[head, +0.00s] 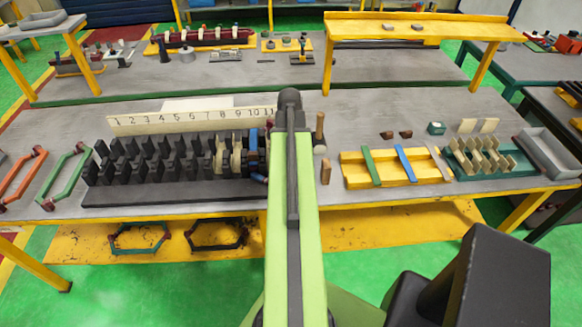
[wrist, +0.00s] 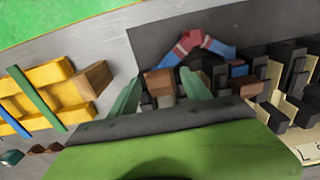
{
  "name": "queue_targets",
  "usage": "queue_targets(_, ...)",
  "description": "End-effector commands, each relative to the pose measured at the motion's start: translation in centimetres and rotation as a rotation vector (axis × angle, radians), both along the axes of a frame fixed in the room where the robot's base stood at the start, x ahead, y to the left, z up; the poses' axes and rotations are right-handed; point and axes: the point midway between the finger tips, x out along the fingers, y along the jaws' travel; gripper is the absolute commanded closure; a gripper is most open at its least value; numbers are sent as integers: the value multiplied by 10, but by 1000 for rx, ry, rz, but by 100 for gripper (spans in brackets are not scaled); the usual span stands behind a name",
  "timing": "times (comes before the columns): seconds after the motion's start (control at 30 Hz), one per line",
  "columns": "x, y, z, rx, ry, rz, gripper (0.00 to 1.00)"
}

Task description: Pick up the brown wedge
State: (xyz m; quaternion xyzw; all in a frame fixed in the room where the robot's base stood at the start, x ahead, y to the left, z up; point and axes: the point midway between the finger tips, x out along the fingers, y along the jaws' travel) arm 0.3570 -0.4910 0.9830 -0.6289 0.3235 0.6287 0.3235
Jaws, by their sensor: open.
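In the wrist view my gripper (wrist: 161,78) is open, with its two green fingers spread on either side of a small brown wedge-like block (wrist: 160,84). The block lies at the end of the black slotted stator; I cannot tell whether the fingers touch it. A second brown piece (wrist: 247,88) sits further right among the black teeth. In the head view my arm covers this spot and hides my gripper. Two small dark brown pieces (head: 396,134) lie apart on the table, right of my arm; they also show at the lower left of the wrist view (wrist: 47,149).
The black stator (head: 170,165) stands left of my arm, behind it a numbered board (head: 190,119). A wooden block (head: 325,171) stands beside a yellow rack (head: 382,170). A mallet (head: 319,128) stands behind. A green rack (head: 490,163) and grey tray (head: 548,155) are at right.

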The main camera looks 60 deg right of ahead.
Motion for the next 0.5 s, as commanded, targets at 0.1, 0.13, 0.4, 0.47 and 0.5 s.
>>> queue_targets(0.1, 0, 0, -2, 0, 0, 1, 44)
queue_targets(0.13, 0, 0, -2, 0, 0, 1, 44)
queue_targets(0.4, 0, 0, -1, 0, 0, 1, 68)
queue_targets(0.47, 0, 0, -1, 0, 0, 1, 76)
queue_targets(0.5, 0, 0, -1, 0, 0, 1, 82)
